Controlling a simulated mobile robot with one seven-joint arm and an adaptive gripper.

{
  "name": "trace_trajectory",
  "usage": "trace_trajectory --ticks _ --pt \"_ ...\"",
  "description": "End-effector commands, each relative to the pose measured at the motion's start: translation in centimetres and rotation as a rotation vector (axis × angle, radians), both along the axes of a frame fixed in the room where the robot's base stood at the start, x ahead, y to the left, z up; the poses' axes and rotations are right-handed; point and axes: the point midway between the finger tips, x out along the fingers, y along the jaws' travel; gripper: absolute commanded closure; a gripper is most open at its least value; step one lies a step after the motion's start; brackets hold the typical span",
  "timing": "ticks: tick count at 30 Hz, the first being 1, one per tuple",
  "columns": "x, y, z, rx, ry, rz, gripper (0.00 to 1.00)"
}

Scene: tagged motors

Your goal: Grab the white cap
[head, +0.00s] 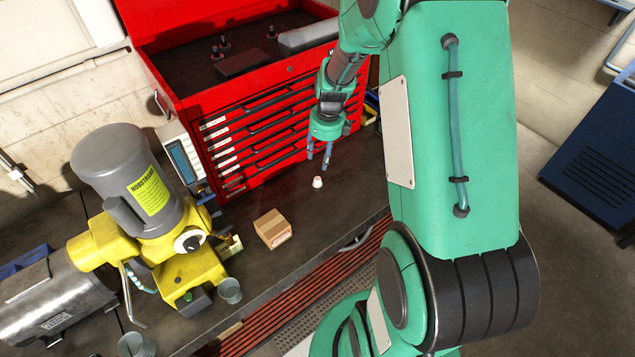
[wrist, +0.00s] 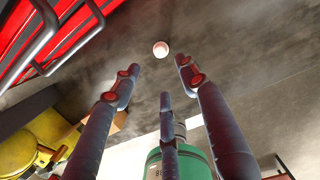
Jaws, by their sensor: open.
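The white cap (head: 318,182) is a small pale piece standing on the dark workbench top (head: 345,185), in front of the red tool chest. In the wrist view the cap (wrist: 161,48) lies beyond the fingertips, near the top centre. My gripper (head: 319,158) hangs above the bench just behind the cap, with its fingers pointing down. In the wrist view my gripper (wrist: 155,85) shows its fingers spread apart, with nothing between them. The cap is apart from the fingers and fully visible.
The red tool chest (head: 270,135) stands close behind my gripper. A cardboard box (head: 272,228) sits left of the cap. A yellow machine with a grey motor (head: 125,170) and a metal cup (head: 230,290) stand farther left. The bench around the cap is clear.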

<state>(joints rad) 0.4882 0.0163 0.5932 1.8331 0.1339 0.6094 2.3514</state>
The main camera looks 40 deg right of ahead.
Motion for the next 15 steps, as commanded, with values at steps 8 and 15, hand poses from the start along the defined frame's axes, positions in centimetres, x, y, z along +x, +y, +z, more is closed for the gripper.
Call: trace_trajectory --ticks 8,15 --pt "0.4 0.1 -4.2 0.002 0.002 0.0 0.56" --pt "0.8 0.2 -6.9 0.001 0.002 0.0 0.56"
